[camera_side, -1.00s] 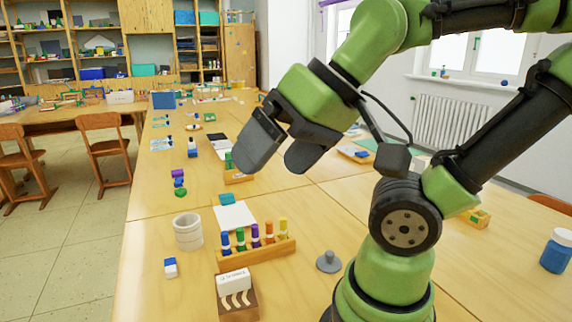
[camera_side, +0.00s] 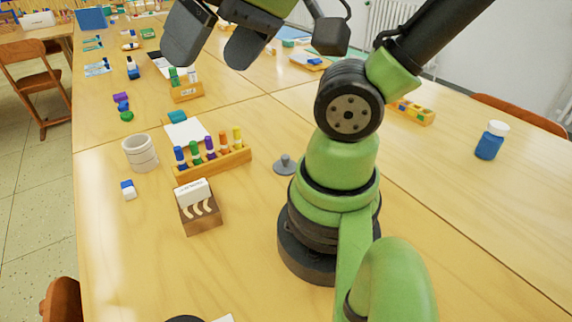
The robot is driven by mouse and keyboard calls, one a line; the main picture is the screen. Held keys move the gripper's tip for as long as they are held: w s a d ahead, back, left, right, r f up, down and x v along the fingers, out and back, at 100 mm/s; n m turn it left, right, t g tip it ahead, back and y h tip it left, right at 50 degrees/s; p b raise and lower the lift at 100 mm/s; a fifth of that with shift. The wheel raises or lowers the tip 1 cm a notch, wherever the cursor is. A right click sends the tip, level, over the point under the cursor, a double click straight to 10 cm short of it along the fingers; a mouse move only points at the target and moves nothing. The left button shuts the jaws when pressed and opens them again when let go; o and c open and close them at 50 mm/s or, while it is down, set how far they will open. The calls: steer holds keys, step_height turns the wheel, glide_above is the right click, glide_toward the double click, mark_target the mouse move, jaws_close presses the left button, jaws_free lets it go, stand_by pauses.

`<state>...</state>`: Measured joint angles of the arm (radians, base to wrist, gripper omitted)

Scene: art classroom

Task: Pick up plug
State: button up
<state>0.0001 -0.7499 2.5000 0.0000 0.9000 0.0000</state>
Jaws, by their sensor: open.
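The grey plug (camera_side: 286,165), a round disc with a small knob on top, stands on the wooden table just left of my arm's base. My gripper (camera_side: 209,58) is at the top of the side view, its two dark fingers spread apart with nothing between them. It is raised above the table and well apart from the plug. The upper part of my gripper and arm is cut off by the picture's edge.
A wooden rack (camera_side: 213,165) with several coloured markers stands left of the plug. Near it are a card box (camera_side: 200,218), a white cup (camera_side: 140,153), an eraser (camera_side: 128,191) and white paper (camera_side: 187,132). A blue jar (camera_side: 490,141) stands far right. Table front is mostly clear.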

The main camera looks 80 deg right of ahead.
steer(key=shift+c, duration=0.2)
steer(key=c, duration=0.7)
steer(key=shift+o, duration=0.2)
steer(key=w+d+f+m+g+h, duration=0.2)
steer(key=w+d+f+m, duration=0.2)
steer(key=d+m, duration=0.3)
steer(key=m+g, duration=0.5)
steer(key=m, duration=1.3)
glide_above(285, 156)
steer(key=f, duration=2)
steer(key=shift+w+d+f, duration=0.15)
steer(key=shift+w+f, duration=0.1)
steer(key=shift+s+a+f, duration=0.1)
steer(key=shift+s+f, duration=0.05)
steer(key=shift+f, duration=1.35)
steer(key=shift+s+a+f, duration=0.1)
steer(key=shift+f, duration=1.4)
